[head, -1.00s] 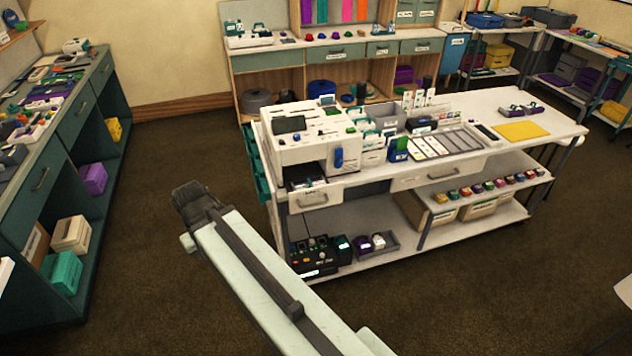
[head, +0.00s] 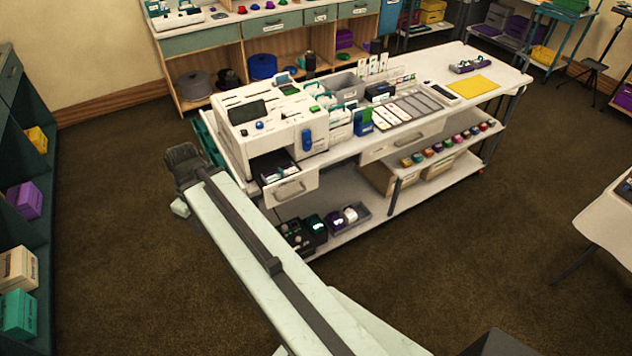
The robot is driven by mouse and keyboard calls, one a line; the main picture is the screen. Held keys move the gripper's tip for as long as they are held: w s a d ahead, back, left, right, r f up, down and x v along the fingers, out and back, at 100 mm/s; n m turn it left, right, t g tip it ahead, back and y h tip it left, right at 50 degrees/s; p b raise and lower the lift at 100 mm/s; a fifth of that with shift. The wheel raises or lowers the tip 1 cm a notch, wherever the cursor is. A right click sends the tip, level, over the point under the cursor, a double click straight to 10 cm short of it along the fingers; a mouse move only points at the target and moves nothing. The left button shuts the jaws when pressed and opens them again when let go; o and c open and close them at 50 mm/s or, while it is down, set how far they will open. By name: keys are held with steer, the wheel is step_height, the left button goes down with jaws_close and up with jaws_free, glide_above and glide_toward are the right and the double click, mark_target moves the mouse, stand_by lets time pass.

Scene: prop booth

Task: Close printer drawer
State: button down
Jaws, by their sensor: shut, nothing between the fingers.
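The white printer (head: 262,122) stands at the left end of the white workbench. Its drawer (head: 290,190) is pulled out toward me, with a white front, a handle and a dark inside holding some small items. My gripper (head: 184,160) is at the far end of my arm, to the left of the drawer and apart from it in the picture. It is shut and looks empty; its fingertips are small and dark here.
The workbench (head: 480,103) carries trays, cards and a yellow sheet (head: 473,87). Its lower shelf (head: 345,236) holds dark boxes and bins. Teal shelving (head: 28,265) stands at the left. Brown floor (head: 110,200) is open between shelving and bench.

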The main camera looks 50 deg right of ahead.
steer(key=s+d+n+t, duration=0.1)
steer(key=s+d+n, duration=0.1)
steer(key=d, duration=0.6)
steer(key=s+d+n+t+y, duration=0.1)
steer(key=s+d+n, duration=0.2)
steer(key=d, duration=0.5)
steer(key=s+d+r+n+t+y+b, duration=0.1)
steer(key=s+d, duration=0.3)
steer(key=d, duration=0.4)
steer(key=shift+s+d+n+t, duration=0.15)
steer(key=shift+d+n+t, duration=0.2)
steer(key=shift+n, duration=0.45)
steer(key=s+d+r+n+t+h, duration=0.1)
steer(key=s+d+r+n+t, duration=0.15)
steer(key=s+d, duration=1.15)
steer(key=b, duration=0.9)
glide_toward(310, 187)
steer(key=s+a+x, duration=0.1)
steer(key=x, duration=0.3)
steer(key=shift+w+d+f+m+t, duration=0.15)
steer(key=shift+w+d+m+t, duration=0.2)
steer(key=shift+w, duration=0.2)
